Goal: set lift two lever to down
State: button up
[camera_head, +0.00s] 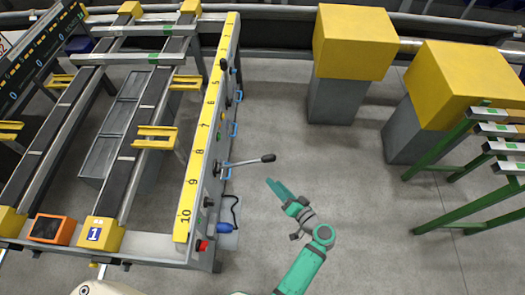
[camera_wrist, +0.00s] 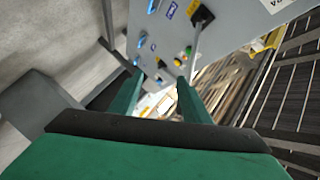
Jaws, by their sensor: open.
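The side panel (camera_head: 212,150) of the runout table carries several small controls and blue parts. A long metal lever with a black knob (camera_head: 268,158) sticks out from it to the right, beside the 9 on the yellow scale. I cannot read whether this is the lift two lever. My gripper (camera_head: 278,190) is just below and right of the knob in the head view, apart from it. In the wrist view my gripper (camera_wrist: 158,88) has its green fingers spread with nothing between them. The panel (camera_wrist: 225,45) lies beyond, with a black control (camera_wrist: 202,18) and small coloured buttons.
The yellow numbered scale (camera_head: 207,125) runs along the table's edge. Yellow boxes on grey bases (camera_head: 353,43) stand at the back right. A green rack (camera_head: 470,150) is at the far right. The grey floor (camera_head: 345,180) between is clear.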

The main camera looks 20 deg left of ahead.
jog(key=w+d+r+n+y, duration=0.1)
jog(key=w+r+n+y, duration=0.25)
jog(key=r, duration=0.35)
jog(key=w+a+g, duration=0.1)
jog(key=w+a, duration=0.4)
jog(key=a, duration=0.5)
jog(key=shift+r+m, duration=0.25)
jog(key=shift+m, duration=0.1)
jog(key=shift+d, duration=0.1)
grip_shut()
